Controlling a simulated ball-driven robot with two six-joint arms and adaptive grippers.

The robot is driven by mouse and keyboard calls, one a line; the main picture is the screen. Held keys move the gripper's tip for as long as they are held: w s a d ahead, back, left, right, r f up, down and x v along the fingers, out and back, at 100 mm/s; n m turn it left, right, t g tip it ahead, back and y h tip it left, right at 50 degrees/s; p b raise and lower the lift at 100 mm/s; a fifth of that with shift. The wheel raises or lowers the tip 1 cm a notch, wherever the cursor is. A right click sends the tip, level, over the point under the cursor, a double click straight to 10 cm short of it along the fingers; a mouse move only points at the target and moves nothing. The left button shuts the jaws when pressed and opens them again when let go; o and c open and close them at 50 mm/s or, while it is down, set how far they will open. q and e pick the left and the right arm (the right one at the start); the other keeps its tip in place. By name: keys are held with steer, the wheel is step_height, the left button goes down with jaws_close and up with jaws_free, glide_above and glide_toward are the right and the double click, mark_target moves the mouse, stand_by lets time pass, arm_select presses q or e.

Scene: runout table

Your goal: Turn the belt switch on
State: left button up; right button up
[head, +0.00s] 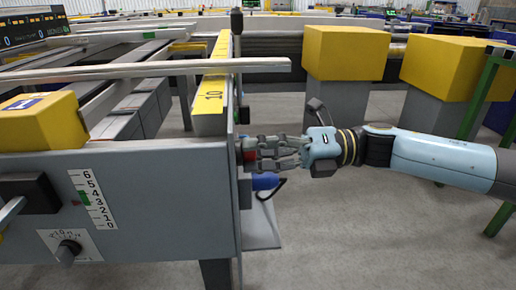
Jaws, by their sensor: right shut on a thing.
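My right gripper (262,152) reaches in from the right at the end of the grey runout table (150,170). Its fingers are closed at the table's end face, on a small part that shows red (249,157) at the fingertips. The fingers hide most of this part, so I cannot tell whether it is the belt switch. A dark round knob (68,250) on a white label plate sits on the table's front panel, with nothing touching it. My left gripper is not in view.
A blue cylinder (265,181) sits just below the gripper. A numbered scale (92,200) and a dark block (30,194) are on the front panel. Yellow blocks (345,52) on grey pedestals stand behind my right arm. Bare floor (370,240) lies at the right.

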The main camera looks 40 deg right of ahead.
arm_select(q)
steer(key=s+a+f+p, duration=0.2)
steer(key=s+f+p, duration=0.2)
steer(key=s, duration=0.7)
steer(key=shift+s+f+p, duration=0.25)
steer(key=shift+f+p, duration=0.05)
steer(key=shift+p, duration=0.3)
arm_select(e)
steer(key=shift+m, duration=7.5)
steer(key=o, duration=1.2)
steer(key=shift+c, duration=0.2)
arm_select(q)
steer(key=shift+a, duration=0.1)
arm_select(e)
steer(key=shift+d, duration=0.1)
